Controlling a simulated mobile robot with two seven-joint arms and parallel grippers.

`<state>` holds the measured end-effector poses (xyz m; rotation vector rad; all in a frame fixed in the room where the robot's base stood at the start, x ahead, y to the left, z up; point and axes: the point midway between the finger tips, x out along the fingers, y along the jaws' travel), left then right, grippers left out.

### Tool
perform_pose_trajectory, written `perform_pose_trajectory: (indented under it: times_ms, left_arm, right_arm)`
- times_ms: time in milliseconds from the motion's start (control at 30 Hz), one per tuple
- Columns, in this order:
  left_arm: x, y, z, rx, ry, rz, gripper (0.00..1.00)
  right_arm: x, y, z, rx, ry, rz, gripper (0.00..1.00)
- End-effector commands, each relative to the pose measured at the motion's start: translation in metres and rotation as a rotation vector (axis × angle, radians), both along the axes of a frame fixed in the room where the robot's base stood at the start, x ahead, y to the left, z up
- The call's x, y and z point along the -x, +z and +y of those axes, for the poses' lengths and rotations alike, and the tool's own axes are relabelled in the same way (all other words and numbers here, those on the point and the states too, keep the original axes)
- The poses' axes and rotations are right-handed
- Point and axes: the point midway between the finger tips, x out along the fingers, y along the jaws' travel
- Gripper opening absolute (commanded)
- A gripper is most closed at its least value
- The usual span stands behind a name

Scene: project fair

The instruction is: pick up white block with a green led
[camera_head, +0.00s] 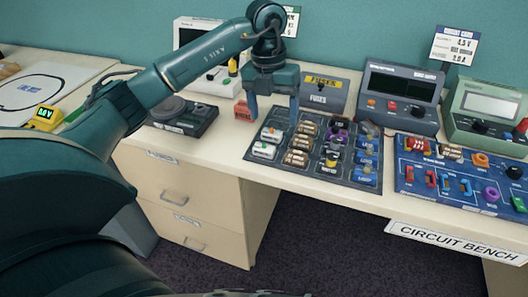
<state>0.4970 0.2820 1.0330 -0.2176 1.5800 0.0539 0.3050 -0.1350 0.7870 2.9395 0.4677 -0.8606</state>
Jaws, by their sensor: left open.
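Two small white blocks sit in the left column of a dark parts tray on the bench. One white block (271,134) is farther back and the other white block (264,150) is nearer the front edge. My left gripper (273,110) is open and empty, pointing down above the back left part of the dark tray (318,176). It is behind and above the white blocks, apart from them. My right gripper is not in view.
The tray also holds several brown, black, purple and blue parts. A fuses box (325,92) and a dark meter (400,96) stand behind it. A red block (243,111) is beside my left fingers. A blue circuit board (462,180) lies to the right.

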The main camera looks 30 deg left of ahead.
Motion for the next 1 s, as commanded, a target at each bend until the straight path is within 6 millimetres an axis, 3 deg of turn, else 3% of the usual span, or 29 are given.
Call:
perform_pose_trajectory:
  times_ms: [33, 167, 500, 767, 1000]
  left_arm:
    - [-0.002, 0.008, 0.014, -0.05, 0.03, -0.004, 0.75]
    - [-0.002, 0.01, 0.029, -0.108, 0.068, -0.001, 0.75]
    - [-0.001, -0.05, 0.028, -0.107, 0.066, 0.001, 0.75]
    - [-0.001, -0.07, 0.027, -0.106, 0.064, 0.001, 0.75]
    - [-0.001, -0.105, 0.024, -0.105, 0.064, 0.001, 0.75]
  right_arm:
    - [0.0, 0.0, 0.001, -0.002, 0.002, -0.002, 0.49]
    - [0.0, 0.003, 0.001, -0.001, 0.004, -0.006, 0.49]
    - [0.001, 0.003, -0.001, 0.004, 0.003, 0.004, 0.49]
    - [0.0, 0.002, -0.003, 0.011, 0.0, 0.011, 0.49]
    - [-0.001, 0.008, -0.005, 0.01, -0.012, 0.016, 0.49]
